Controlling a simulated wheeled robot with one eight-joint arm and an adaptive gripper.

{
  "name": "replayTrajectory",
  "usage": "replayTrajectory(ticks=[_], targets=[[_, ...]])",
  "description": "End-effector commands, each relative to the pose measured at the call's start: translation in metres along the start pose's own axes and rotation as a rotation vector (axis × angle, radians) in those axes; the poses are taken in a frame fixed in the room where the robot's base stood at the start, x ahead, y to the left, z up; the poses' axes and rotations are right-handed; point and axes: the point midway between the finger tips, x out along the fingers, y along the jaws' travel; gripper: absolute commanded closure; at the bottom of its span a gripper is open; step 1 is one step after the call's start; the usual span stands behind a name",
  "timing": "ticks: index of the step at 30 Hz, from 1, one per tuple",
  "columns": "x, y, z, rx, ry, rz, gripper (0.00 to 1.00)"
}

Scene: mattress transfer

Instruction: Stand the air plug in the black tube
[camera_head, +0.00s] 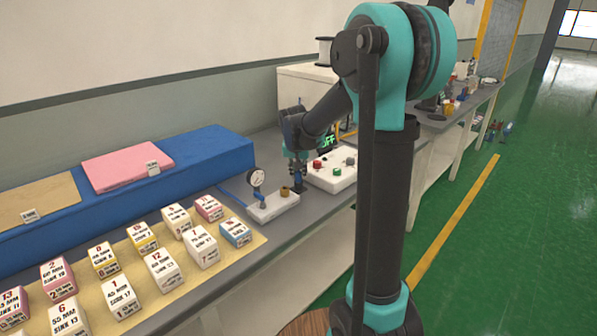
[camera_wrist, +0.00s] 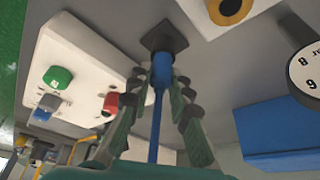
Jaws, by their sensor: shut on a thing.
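The air plug (camera_wrist: 161,72) is blue with a thin blue hose running back between the fingers. My gripper (camera_wrist: 163,80) is shut on it in the wrist view. The black tube (camera_wrist: 164,37) shows as a dark, square-ended piece directly past the plug's tip. The plug's tip meets or overlaps the dark piece in the picture; I cannot tell whether it is inside. In the head view my gripper (camera_head: 297,162) points down over the grey table, with the small black tube (camera_head: 299,188) right below it. The plug itself is hard to make out there.
A white control box (camera_head: 330,172) with coloured buttons stands close to the right. A white block (camera_head: 273,205) with a brass port and pressure gauge (camera_head: 257,178) stands to the left. A blue mattress block (camera_head: 205,152) and several labelled cubes lie further left.

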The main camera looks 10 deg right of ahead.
Motion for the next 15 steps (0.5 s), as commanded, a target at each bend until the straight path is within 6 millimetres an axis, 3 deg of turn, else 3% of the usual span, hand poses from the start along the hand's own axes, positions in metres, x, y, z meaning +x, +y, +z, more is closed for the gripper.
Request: replayTrajectory(ticks=[2,3,8,15], targets=[[0.0016,0.0000,0.0007,0.000,0.000,0.000,1.00],[0.0015,0.0000,0.0007,0.000,0.000,0.000,0.78],[0.0014,0.0000,0.0006,0.000,0.000,0.000,0.58],[0.0014,0.0000,0.0006,0.000,0.000,0.000,0.57]])
